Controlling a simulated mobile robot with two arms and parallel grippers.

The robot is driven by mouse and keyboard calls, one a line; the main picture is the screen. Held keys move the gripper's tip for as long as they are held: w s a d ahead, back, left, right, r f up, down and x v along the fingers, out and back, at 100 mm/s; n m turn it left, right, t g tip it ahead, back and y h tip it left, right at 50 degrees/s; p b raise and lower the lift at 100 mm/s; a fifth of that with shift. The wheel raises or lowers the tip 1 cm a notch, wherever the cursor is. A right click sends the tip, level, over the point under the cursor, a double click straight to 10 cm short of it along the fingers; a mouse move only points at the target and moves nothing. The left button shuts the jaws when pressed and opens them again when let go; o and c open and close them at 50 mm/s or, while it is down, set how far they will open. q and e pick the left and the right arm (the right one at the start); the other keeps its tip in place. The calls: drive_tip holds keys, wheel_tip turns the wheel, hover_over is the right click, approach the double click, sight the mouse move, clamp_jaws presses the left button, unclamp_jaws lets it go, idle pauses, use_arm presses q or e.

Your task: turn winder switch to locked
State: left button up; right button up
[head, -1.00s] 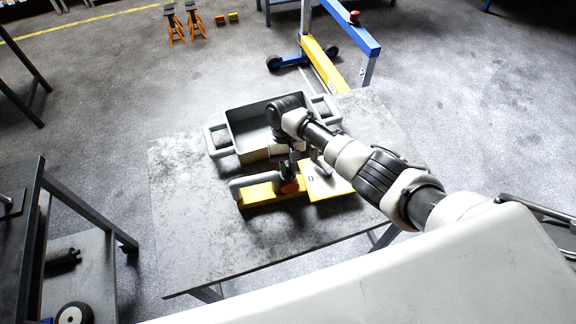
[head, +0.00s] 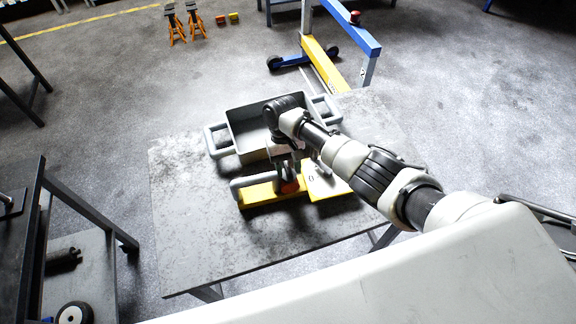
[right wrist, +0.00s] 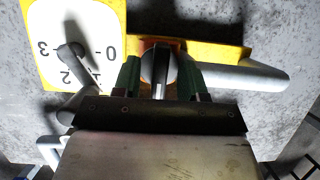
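The winder switch is a dark knob with a pale ridge on an orange-red collar (head: 289,187). It sits on a yellow base (head: 258,195) with a grey cylinder (head: 248,187) lying along it. My right gripper (head: 285,172) is over the switch from above. In the right wrist view the knob (right wrist: 158,68) stands between the two green fingers (right wrist: 160,75), one on each side. The fingers look apart, with little room to the knob; contact cannot be made out. A yellow plate (head: 328,194) with a white numbered dial (right wrist: 75,45) and grey lever is beside it. My left gripper is out of view.
A grey two-handled tray (head: 232,122) stands on the table (head: 190,230) just behind the device. The table's left and front parts are clear. A blue and yellow hoist frame (head: 318,55) stands beyond the table, and a dark rack (head: 85,210) at the left.

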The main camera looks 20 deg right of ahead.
drive_tip(key=b+v, duration=0.2)
drive_tip(key=v, duration=0.8)
drive_tip(key=shift+w+r, duration=0.25)
drive_tip(key=shift+r, duration=0.1)
drive_tip(key=shift+s+f, duration=0.1)
